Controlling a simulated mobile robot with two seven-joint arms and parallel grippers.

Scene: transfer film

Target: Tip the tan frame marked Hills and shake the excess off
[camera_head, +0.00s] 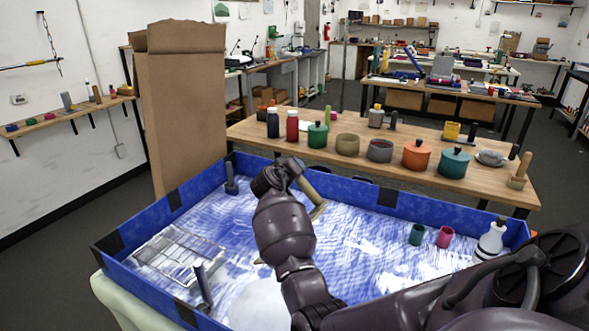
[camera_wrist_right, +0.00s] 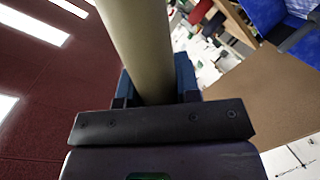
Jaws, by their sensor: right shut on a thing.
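My right gripper (camera_head: 298,172) reaches over the blue-walled tray (camera_head: 190,187), its arm coming in from the right. It is shut on the tan frame (camera_head: 312,188), which shows as a tilted tan piece beyond the wrist, above the tray floor. In the right wrist view the right gripper (camera_wrist_right: 150,98) has a thick tan bar (camera_wrist_right: 138,40) between its jaws. Most of the frame is hidden by my arm, and no Hills marking can be read. The tray floor (camera_head: 365,250) is streaked white and blue. My left gripper is not in view.
A wire rack (camera_head: 180,252) lies at the tray's left. A dark upright handle (camera_head: 203,285) stands near it, another (camera_head: 231,177) at the back corner. Green (camera_head: 417,234) and pink (camera_head: 445,237) cups and a white bottle (camera_head: 490,240) stand right. A wooden table (camera_head: 300,150) with jars is behind.

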